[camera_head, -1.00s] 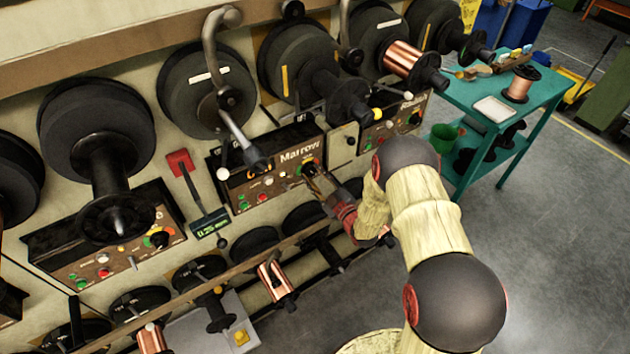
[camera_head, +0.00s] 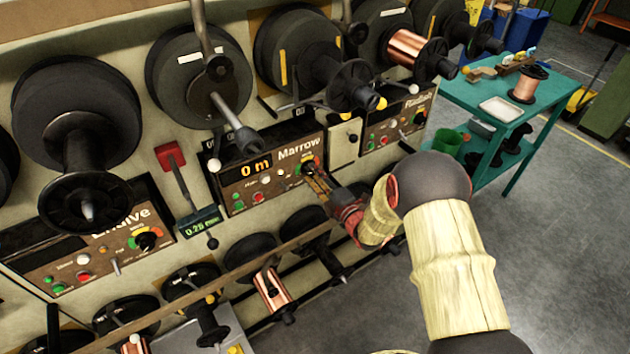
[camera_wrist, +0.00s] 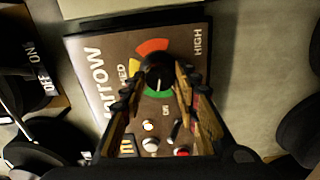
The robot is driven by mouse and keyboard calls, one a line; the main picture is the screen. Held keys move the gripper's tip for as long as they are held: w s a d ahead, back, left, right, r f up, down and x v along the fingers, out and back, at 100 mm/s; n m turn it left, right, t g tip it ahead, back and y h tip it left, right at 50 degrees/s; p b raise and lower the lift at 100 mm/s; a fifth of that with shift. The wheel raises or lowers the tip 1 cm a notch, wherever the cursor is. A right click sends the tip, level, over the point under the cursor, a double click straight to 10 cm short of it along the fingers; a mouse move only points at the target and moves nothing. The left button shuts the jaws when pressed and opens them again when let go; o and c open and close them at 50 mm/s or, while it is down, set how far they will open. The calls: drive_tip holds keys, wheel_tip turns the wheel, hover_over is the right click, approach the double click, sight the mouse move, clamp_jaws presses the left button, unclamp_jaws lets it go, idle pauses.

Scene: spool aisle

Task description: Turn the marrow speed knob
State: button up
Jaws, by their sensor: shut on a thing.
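The brown Marrow panel (camera_head: 243,190) is mounted on the machine front, and its display reads 0 m. Its black speed knob (camera_head: 308,166) is at the panel's right side. In the wrist view the knob (camera_wrist: 158,78) sits over a green, yellow and orange-red dial, with MED and HIGH printed beside it. A pale mark on the knob faces the green part. My gripper (camera_head: 314,178) reaches in from the lower right. In the wrist view my gripper (camera_wrist: 157,86) has one finger on each side of the knob and is shut on it.
Below the knob are small lights and switches, including a red button (camera_wrist: 182,152). A spool arm (camera_head: 222,105) hangs over the panel's left. A lower rail (camera_head: 262,248) with spools runs under the panel. A teal table (camera_head: 462,98) stands at the right, with open floor before it.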

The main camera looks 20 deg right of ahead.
drive_tip(key=shift+f+n+b, duration=0.1)
drive_tip(key=shift+n+b, duration=0.3)
drive_tip(key=shift+n, duration=0.1)
drive_tip(key=o, duration=1.1)
drive_tip(key=shift+o, duration=0.2)
drive_tip(key=shift+s, duration=0.1)
drive_tip(key=v, duration=1.2)
